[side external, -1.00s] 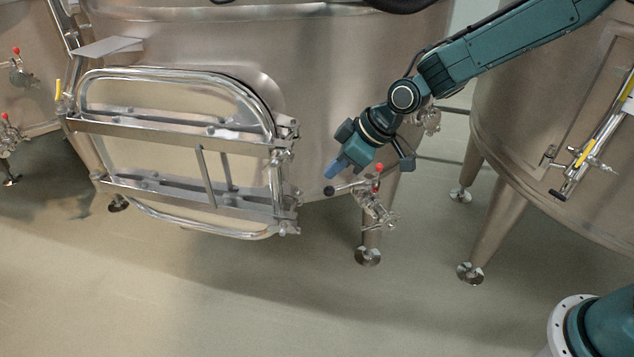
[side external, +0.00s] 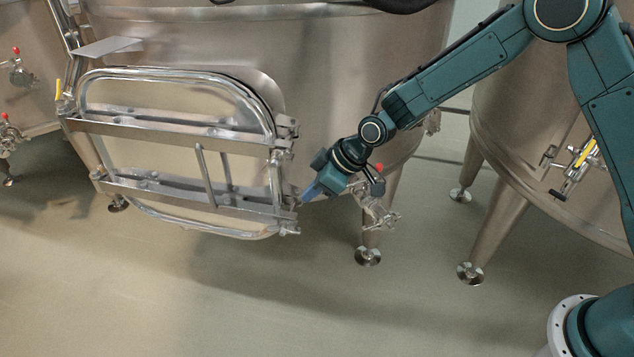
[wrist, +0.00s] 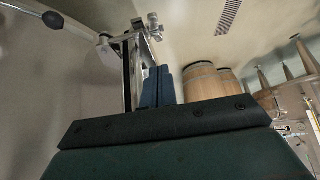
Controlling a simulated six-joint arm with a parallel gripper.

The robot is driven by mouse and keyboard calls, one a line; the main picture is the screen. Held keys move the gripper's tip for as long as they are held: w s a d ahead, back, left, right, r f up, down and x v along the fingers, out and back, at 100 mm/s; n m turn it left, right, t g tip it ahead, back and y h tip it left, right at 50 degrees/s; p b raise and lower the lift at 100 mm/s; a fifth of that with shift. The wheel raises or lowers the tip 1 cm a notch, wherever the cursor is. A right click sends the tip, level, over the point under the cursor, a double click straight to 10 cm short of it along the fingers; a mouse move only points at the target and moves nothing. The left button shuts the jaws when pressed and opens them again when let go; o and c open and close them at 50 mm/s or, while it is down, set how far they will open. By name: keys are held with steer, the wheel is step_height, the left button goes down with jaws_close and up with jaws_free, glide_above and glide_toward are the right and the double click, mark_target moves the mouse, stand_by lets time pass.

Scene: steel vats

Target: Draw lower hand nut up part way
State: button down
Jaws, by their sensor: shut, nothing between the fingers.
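The steel manway door (side external: 180,150) on the vat has two crossbars, with fittings at their right ends. The lower hand nut (side external: 289,229) appears to be part of the lower crossbar's end fitting. A metal fitting (wrist: 153,27) shows beyond my fingertips in the wrist view; I cannot tell for sure that it is the same nut. My gripper (side external: 308,194) is shut and empty, its blue fingers just right of the lower fitting and slightly above the nut. They also show in the wrist view (wrist: 158,86). I cannot tell whether they touch the fitting.
A sampling valve (side external: 376,208) with a red knob stands just right of my gripper. A black ball-ended lever (wrist: 53,19) shows in the wrist view. Vat legs stand below and to the right. The floor (side external: 240,295) in front is clear. Wooden barrels (wrist: 204,82) stand farther off.

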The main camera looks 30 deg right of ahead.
glide_above(297, 230)
step_height(297, 230, down, 6)
steer(key=shift+w+a+f, duration=0.1)
steer(key=shift+w, duration=0.05)
step_height(297, 230, down, 3)
steer(key=shift+r, duration=0.1)
steer(key=shift+f, duration=0.65)
steer(key=shift+s+d+f+t+y, duration=0.4)
steer(key=shift+d+t+y, duration=0.05)
steer(key=shift+t+y, duration=0.05)
stand_by(0.7)
steer(key=shift+s+d+f+t+y, duration=0.15)
steer(key=shift+f+t+y, duration=0.15)
steer(key=shift+t+y, duration=0.2)
steer(key=shift+s+d+f+t+y, duration=0.15)
steer(key=shift+f+t+y, duration=0.15)
steer(key=shift+t+y, duration=0.2)
steer(key=shift+s+d+f, duration=0.1)
steer(key=shift+f, duration=0.6)
steer(key=shift+s+d+f, duration=0.1)
steer(key=shift+f, duration=0.7)
